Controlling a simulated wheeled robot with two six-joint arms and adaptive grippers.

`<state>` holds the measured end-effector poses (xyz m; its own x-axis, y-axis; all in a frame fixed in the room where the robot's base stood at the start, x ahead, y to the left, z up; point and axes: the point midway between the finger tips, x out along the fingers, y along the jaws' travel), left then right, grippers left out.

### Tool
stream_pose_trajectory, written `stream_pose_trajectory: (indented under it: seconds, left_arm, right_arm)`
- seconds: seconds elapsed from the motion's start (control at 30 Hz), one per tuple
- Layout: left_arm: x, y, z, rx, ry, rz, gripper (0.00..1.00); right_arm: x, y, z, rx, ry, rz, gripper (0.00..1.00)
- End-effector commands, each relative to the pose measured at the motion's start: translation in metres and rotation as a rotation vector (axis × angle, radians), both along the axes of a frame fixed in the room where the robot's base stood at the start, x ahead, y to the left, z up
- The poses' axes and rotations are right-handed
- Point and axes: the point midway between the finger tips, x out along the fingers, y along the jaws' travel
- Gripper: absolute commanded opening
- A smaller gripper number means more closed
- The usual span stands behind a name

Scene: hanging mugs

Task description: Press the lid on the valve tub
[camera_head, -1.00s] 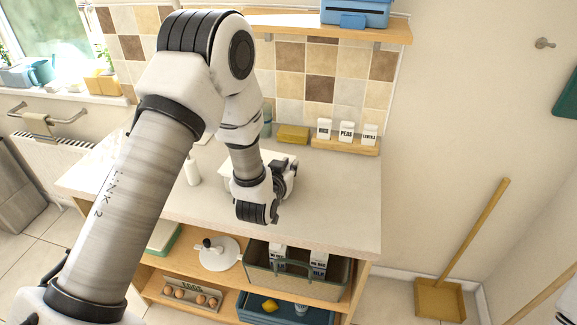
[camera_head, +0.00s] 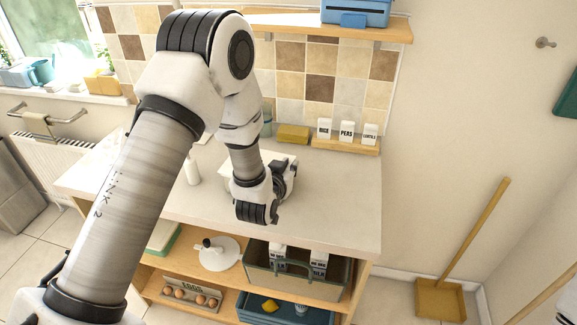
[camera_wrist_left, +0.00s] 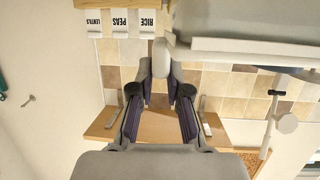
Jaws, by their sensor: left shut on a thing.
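A pale, low tub-like box (camera_head: 228,169) is on the worktop, mostly hidden behind my left forearm. Its lid and body cannot be told apart here. My left gripper (camera_head: 290,168) is low over the worktop at its right side, fingers toward the back wall. In the left wrist view, which is upside down, my left gripper (camera_wrist_left: 161,72) is shut on a pale rounded piece (camera_wrist_left: 162,57), possibly a lid's grip or valve. A broad pale grey slab edge (camera_wrist_left: 250,45) beside it may be the tub or lid. Whether the lid is seated is hidden. My right gripper is out of view.
White canisters (camera_head: 347,131) stand on a wooden riser at the back right, beside a yellow block (camera_head: 293,134). A white bottle (camera_head: 192,172) stands left of my forearm. The worktop's (camera_head: 335,205) right part is clear. A wall shelf (camera_head: 290,22) runs above.

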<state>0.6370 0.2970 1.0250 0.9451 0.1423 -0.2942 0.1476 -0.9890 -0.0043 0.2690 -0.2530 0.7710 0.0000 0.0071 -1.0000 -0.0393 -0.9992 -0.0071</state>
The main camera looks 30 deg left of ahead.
Motion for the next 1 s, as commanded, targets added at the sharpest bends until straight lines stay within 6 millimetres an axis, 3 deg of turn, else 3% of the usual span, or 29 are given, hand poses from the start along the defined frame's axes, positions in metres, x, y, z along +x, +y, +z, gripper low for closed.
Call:
stream_pose_trajectory:
  seconds: [0.37, 0.4, 0.47, 0.67, 0.7, 0.73, 0.77, 1.0]
  left_arm:
    - [-0.0002, 0.0, -0.0026, 0.0, 0.001, 0.0, 0.0]
    - [-0.0002, 0.0, -0.0027, 0.0, 0.001, 0.0, 0.23]
    - [-0.0002, 0.0, -0.0027, 0.0, 0.001, 0.0, 0.44]
    - [0.0, 0.0, -0.0025, 0.0, 0.0, 0.0, 0.45]
    - [-0.0001, 0.0, -0.0026, 0.0, 0.001, 0.0, 0.49]
    - [-0.0001, 0.0, -0.0026, 0.0, 0.001, 0.0, 0.59]
    - [-0.0001, 0.0, -0.0026, 0.0, 0.001, 0.0, 0.62]
    - [-0.0001, 0.0, -0.0024, 0.0, 0.0, 0.0, 0.62]
  right_arm:
    - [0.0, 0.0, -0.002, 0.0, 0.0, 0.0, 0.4]
    - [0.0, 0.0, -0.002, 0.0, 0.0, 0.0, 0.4]
    - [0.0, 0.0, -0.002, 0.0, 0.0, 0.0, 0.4]
    - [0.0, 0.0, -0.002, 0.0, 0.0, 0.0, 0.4]
    - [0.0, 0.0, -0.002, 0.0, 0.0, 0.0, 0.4]
    - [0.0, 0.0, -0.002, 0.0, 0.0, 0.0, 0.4]
    - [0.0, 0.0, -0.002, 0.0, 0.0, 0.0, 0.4]
    - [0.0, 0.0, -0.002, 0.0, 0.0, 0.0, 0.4]
